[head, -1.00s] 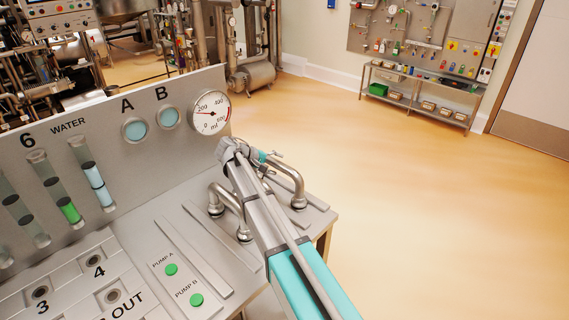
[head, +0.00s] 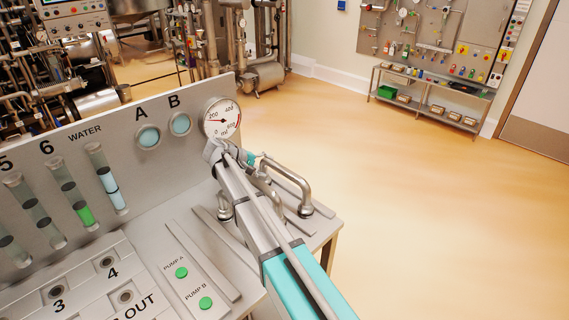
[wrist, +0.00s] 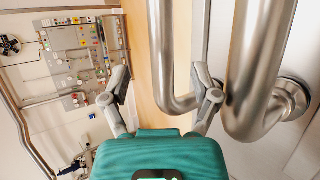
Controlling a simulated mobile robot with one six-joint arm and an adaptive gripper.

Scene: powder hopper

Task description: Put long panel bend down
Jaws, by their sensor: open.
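Two shiny metal pipe bends stand on the bench beside the gauge panel. The right bend (head: 307,187) shows clearly in the head view. The left bend (head: 225,207) is mostly hidden behind my arm. I cannot tell which one is the long panel bend. My gripper (head: 254,160) is above and just behind the bends, open and holding nothing. In the wrist view my gripper (wrist: 164,88) has its fingers spread. One bend (wrist: 174,50) lies beyond the right finger, partly between the fingers in the picture. Another bend (wrist: 262,70) is further right. Contact cannot be told.
The upright panel (head: 120,120) with a round gauge (head: 221,119) stands close left of my gripper. Flat metal strips (head: 203,260) and green pump buttons (head: 181,272) lie on the bench. A rack (head: 425,105) stands at the far wall. The floor on the right is clear.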

